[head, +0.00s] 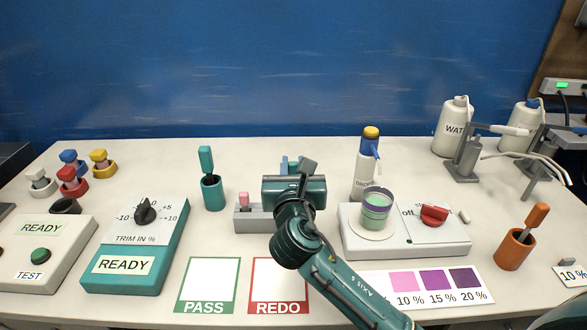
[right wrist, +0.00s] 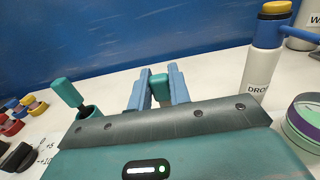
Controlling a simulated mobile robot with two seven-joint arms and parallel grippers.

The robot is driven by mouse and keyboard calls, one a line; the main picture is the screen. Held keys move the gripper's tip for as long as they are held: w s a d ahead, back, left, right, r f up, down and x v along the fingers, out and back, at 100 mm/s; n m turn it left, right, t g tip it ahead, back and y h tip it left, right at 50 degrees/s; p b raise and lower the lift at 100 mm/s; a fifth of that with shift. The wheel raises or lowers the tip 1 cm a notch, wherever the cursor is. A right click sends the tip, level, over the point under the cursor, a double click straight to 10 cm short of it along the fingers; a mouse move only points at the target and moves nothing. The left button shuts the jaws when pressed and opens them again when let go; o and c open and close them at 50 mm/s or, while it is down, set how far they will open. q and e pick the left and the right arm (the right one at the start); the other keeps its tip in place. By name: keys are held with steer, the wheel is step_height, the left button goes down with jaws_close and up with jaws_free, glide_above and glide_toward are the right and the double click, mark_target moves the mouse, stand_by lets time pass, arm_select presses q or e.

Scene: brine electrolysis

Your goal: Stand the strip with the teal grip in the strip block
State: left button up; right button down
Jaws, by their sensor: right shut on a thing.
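My right gripper (head: 291,164) is above and behind the right part of the grey strip block (head: 254,225), its body hiding that end of the block. In the right wrist view, its two blue-grey fingers are shut on a small teal grip (right wrist: 159,87). The strip below the grip is hidden by the gripper, so I cannot tell whether its lower end touches the block. A pink grip (head: 244,199) stands upright in the left part of the block. My left gripper is not in view.
A teal cup (head: 212,194) with a teal-handled tool stands left of the block. A stirrer unit (head: 405,243) bearing a beaker (head: 376,208) is to the right, with a dropper bottle (head: 365,170) behind. PASS (head: 206,307) and REDO (head: 279,307) mats lie in front.

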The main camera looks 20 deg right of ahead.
step_height(320, 180, down, 3)
steer(key=shift+r+b, duration=0.2)
steer(key=shift+b, duration=1.05)
steer(key=shift+f, duration=0.9)
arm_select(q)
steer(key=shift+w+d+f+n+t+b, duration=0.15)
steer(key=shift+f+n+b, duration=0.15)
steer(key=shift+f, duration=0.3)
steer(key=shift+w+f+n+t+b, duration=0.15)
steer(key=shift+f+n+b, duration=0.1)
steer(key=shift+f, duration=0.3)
arm_select(e)
steer(key=shift+f, duration=1.05)
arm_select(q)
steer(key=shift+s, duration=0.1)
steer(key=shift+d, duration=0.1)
arm_select(e)
steer(key=c, duration=1.2)
jaws_free()
steer(key=shift+c, duration=0.2)
